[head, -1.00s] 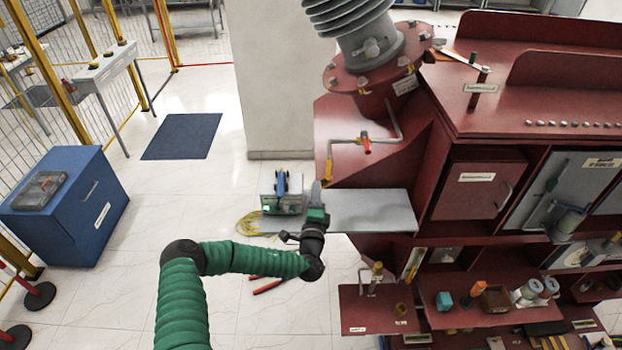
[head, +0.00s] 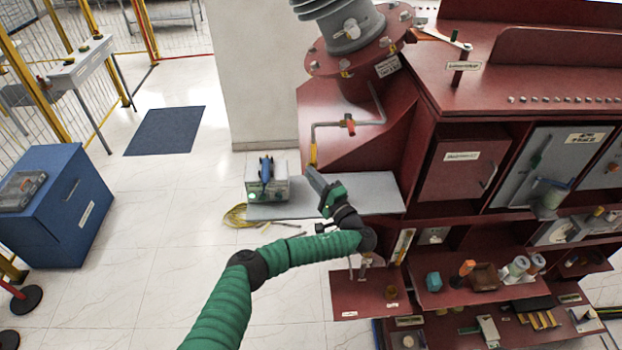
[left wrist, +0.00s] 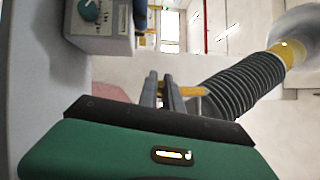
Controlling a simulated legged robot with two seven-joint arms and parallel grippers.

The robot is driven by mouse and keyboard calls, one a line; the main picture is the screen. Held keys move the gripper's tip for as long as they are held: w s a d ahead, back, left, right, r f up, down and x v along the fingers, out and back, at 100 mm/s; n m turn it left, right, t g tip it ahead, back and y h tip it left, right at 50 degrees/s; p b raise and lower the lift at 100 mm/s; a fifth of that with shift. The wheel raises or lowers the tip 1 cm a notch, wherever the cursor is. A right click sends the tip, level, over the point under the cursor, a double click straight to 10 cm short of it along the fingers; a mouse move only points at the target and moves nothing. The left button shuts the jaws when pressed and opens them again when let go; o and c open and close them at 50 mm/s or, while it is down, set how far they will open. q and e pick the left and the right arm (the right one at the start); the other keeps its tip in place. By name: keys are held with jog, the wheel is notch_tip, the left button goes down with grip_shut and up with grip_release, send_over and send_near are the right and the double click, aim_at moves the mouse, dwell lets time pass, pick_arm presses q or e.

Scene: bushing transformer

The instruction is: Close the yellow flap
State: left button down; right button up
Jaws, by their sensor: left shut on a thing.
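The yellow flap (head: 313,155) hangs as a narrow yellow piece at the lower end of a bent grey pipe on the red transformer's sloping side. My left gripper (head: 311,171) reaches up to it from below, and its fingertips meet the flap's lower end. In the left wrist view, the two grey fingers (left wrist: 165,88) are closed together, with the yellow bar of the flap (left wrist: 191,91) crossing at their tips. The fingers hide part of the flap. My right gripper is not in view.
A grey shelf (head: 375,190) lies below the flap, with a grey box instrument (head: 268,184) on its left end. A red-handled valve (head: 350,124) sits on the pipe. Red shelves (head: 372,294) with small items stand at lower right.

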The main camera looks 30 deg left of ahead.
pick_arm(q)
jog(key=shift+f, duration=0.2)
jog(key=c, duration=1.6)
grip_release()
jog(key=shift+w, duration=0.1)
jog(key=shift+c, duration=0.2)
jog(key=shift+o, duration=0.6)
jog(key=shift+w, duration=0.15)
jog(key=shift+r, duration=0.1)
